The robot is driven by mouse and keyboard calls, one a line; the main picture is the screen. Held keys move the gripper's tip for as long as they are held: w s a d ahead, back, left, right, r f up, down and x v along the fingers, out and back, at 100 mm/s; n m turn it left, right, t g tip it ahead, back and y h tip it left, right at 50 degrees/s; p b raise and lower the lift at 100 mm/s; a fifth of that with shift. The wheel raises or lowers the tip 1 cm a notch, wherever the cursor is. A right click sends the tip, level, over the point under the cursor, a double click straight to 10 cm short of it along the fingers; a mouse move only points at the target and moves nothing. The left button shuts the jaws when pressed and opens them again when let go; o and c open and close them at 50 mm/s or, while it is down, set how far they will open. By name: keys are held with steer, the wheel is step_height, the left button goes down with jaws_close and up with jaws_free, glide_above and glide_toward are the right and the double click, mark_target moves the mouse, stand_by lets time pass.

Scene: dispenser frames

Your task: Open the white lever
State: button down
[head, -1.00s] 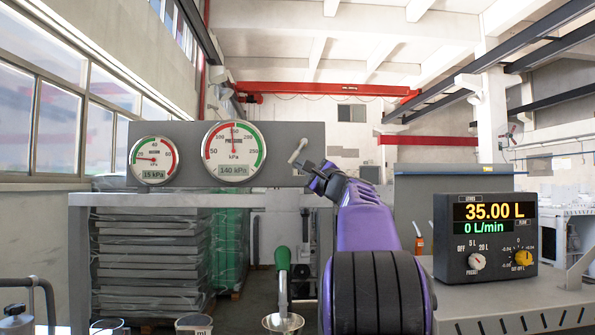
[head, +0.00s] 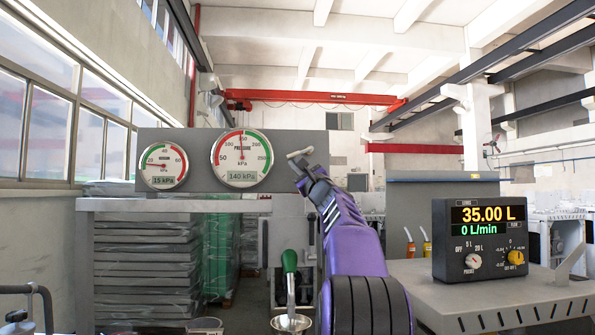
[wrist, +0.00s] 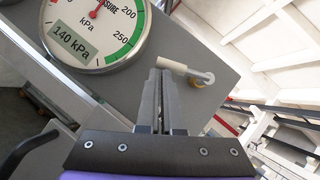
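The white lever (head: 300,153) sticks out at the right end of a grey gauge panel (head: 200,145). In the wrist view the lever (wrist: 186,70) runs from near my fingertips rightward to a bent end by a small yellowish fitting. My gripper (head: 304,170) is just below the lever in the head view. In the wrist view my gripper's fingers (wrist: 161,76) lie side by side, shut, with their tips at the lever's left end. I cannot tell if they touch it. Nothing shows between them.
The panel carries two gauges, 15 kPa (head: 163,166) and 140 kPa (head: 241,159). A control box (head: 486,240) at right reads 35.00 L and 0 L/min. A green-handled valve (head: 289,262) stands below the panel, above a metal funnel (head: 291,324).

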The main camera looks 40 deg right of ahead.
steer(key=shift+w+a+r, duration=0.4)
steer(key=shift+a+r, duration=0.15)
steer(key=shift+r, duration=0.15)
steer(key=shift+a+r, duration=0.1)
stand_by(0.4)
